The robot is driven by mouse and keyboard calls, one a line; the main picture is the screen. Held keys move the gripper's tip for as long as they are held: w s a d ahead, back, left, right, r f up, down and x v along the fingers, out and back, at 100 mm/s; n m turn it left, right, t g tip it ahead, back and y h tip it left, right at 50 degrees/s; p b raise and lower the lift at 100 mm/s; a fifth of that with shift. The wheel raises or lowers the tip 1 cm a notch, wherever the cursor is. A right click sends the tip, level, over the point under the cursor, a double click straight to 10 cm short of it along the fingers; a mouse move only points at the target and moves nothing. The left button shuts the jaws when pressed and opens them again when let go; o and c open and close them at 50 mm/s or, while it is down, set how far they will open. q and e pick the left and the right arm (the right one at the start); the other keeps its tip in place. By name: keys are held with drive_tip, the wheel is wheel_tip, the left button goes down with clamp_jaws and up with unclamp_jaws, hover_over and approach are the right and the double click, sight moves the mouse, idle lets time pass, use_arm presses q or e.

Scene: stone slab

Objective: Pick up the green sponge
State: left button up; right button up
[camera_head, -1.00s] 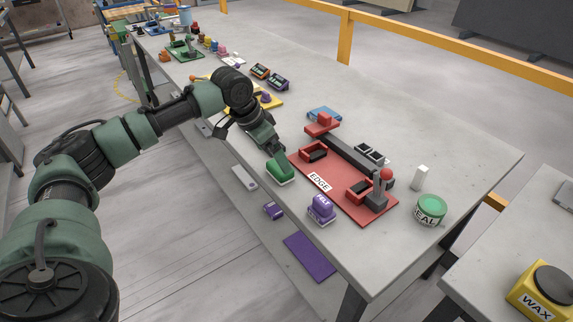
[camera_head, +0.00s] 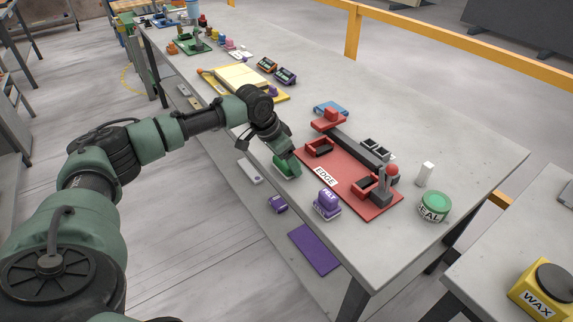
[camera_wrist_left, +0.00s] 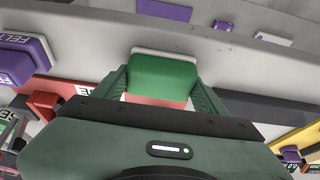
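The green sponge (camera_head: 282,168), a green block on a white base, sits on the stone bench near its left edge, beside the red EDGE board. My left gripper (camera_head: 290,164) is down at the sponge and partly hides it. In the left wrist view the sponge (camera_wrist_left: 163,76) lies between the two green fingers of my left gripper (camera_wrist_left: 162,86), one finger on each side, close to its sides. The fingers look open; whether they touch it is hard to tell. My right gripper is not in view.
The red EDGE board (camera_head: 350,184) with its fixture lies right of the sponge. A purple FELT block (camera_head: 327,203) stands nearby at the bench edge. A green SEAL tin (camera_head: 434,207) and a white block (camera_head: 425,174) stand further right. A yellow rail (camera_head: 440,40) runs behind the bench.

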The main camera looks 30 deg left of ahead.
use_arm(q)
drive_tip(key=shift+r, duration=0.15)
wheel_tip(320, 180, up, 20)
idle(0.6)
